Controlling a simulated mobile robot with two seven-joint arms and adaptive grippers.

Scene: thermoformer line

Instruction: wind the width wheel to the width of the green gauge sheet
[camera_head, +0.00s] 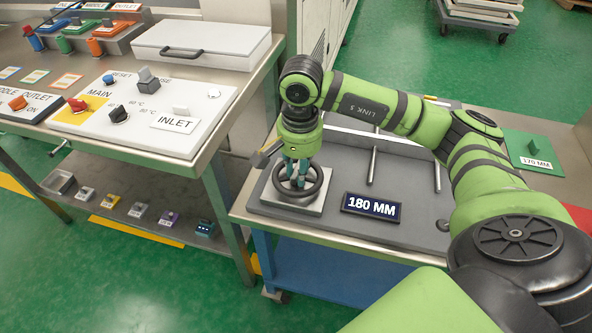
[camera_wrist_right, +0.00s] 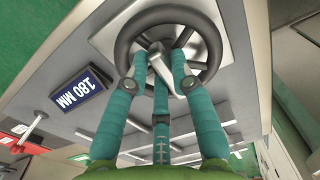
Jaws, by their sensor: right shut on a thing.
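The width wheel (camera_head: 318,187) is a dark handwheel on a light square plate at the front left of the grey machine table. My right gripper (camera_head: 296,180) reaches down onto it, its teal fingers shut on a part at the wheel's middle. The wheel also shows in the right wrist view (camera_wrist_right: 209,62), with a pale lever-like piece (camera_wrist_right: 163,72) between the fingertips. The display (camera_head: 371,207) beside the wheel reads 180 MM. The green gauge sheet (camera_head: 522,146), marked 170 MM, lies at the right with a small green grip on it. My left gripper is not in view.
A control bench (camera_head: 150,128) with knobs, switches and labels stands at the left, a gap away from the machine table. A white lidded box (camera_head: 202,47) sits at its back. Metal rods (camera_head: 372,165) cross the table behind the display. A red sheet (camera_head: 578,216) shows at the right edge.

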